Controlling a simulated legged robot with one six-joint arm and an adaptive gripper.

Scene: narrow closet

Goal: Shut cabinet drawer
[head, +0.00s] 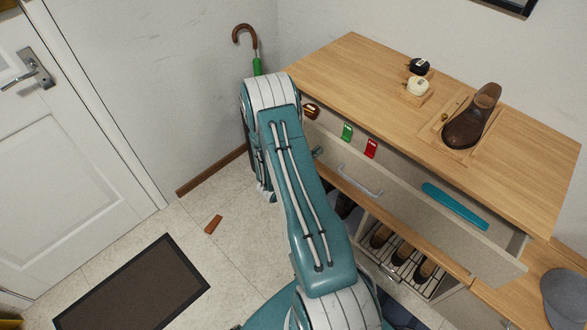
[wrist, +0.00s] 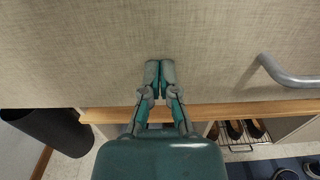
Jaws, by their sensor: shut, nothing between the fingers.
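The cabinet drawer (head: 415,218) stands pulled out from under the wooden cabinet top (head: 340,70) in the head view. Its inside shows, holding a green item (head: 347,132), a red item (head: 371,148) and a long teal item (head: 455,206). Its grey bar handle (head: 360,183) is on the front panel. In the wrist view, the beige drawer front (wrist: 80,45) fills the upper part, with the handle (wrist: 288,76) at right. My gripper (wrist: 159,65) is shut and empty, its tips over the panel left of the handle. I cannot tell whether they touch it.
A brown shoe (head: 470,125) stands on the cabinet top. Below the drawer is a wire shoe rack (head: 405,262). A green-and-brown umbrella (head: 246,38) stands behind my arm. A doormat (head: 130,290) and a small brown piece (head: 213,224) lie on the floor before the door.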

